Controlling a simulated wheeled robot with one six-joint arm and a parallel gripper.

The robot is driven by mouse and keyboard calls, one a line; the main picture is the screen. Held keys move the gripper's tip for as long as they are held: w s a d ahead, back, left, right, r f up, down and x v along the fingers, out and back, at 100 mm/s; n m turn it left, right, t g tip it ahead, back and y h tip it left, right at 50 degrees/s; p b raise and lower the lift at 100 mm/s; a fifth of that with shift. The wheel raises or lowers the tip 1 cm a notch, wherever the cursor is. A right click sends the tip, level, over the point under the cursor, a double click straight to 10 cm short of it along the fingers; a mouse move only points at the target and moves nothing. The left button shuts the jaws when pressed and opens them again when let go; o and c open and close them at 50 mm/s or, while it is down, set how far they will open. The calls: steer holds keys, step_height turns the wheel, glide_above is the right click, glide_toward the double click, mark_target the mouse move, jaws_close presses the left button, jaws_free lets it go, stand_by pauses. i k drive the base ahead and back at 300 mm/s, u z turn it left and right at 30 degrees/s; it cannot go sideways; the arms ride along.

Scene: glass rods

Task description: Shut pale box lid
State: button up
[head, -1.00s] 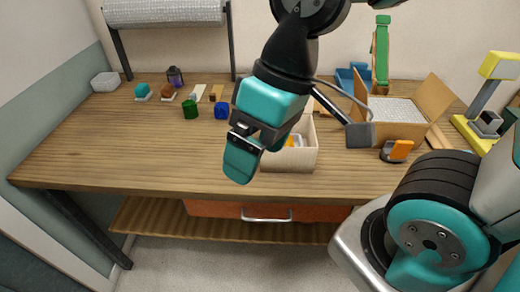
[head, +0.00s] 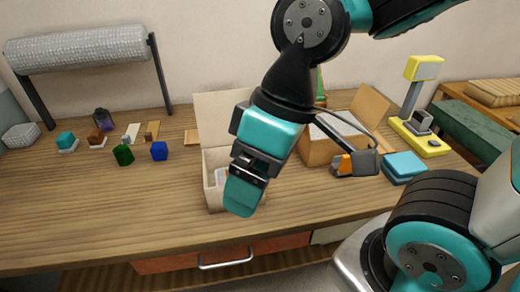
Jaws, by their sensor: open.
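The pale box (head: 212,194) stands on the wooden table, a little left of the middle of the head view. Its lid (head: 216,117) is up, standing nearly upright at the back of the box. My gripper (head: 242,192) points down in front of the box in the picture and covers much of its right part and inside. My gripper is open, seen side-on, with nothing visible held in it. I cannot tell whether its fingers touch the box. A bit of light-coloured content shows inside the box.
A cardboard box (head: 318,151) with raised flaps stands close on the right, with an orange-and-grey item (head: 344,165) and teal block (head: 404,166) near it. Blue (head: 159,151) and green (head: 123,155) blocks lie left. The front left table (head: 90,215) is clear.

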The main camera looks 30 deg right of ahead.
mark_target(213, 109)
steer(key=z, duration=0.2)
steer(key=k, duration=0.45)
steer(key=u, duration=1.05)
steer(key=i, duration=1.1)
steer(key=z, duration=0.5)
